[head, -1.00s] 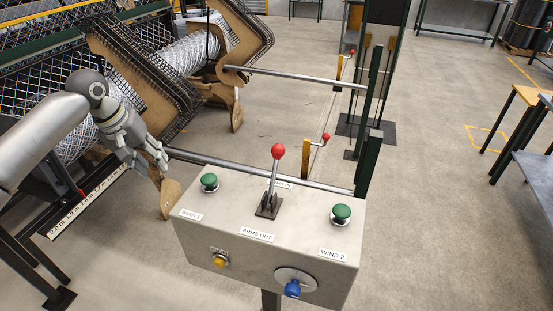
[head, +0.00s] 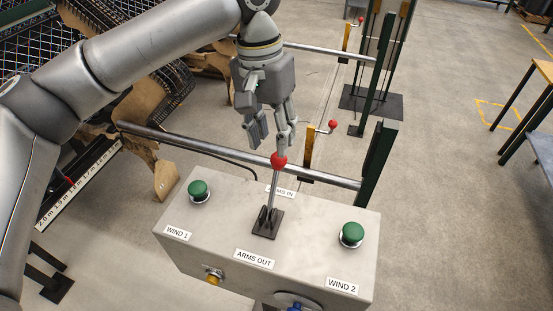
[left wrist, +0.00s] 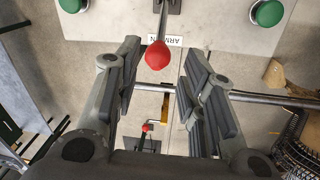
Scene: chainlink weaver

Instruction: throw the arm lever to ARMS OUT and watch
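The arm lever is a metal rod with a red knob (head: 279,160), rising from a black slotted base (head: 267,222) on the grey control box (head: 320,235). Its rod leans towards the far side, where the partly covered ARMS IN label (head: 283,190) is; the ARMS OUT label (head: 254,259) is on the near side. My left gripper (head: 270,138) points down just above and behind the knob. In the left wrist view the fingers are open and the red knob (left wrist: 159,55) shows between their tips, apart from both. My right gripper is not in view.
Green buttons WIND 1 (head: 199,189) and WIND 2 (head: 352,234) flank the lever. A yellow button (head: 213,276) and a partly cut-off blue knob (head: 295,307) are on the front. A horizontal metal bar (head: 220,154) runs behind the box. A smaller red-knobbed lever (head: 332,125) stands beyond.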

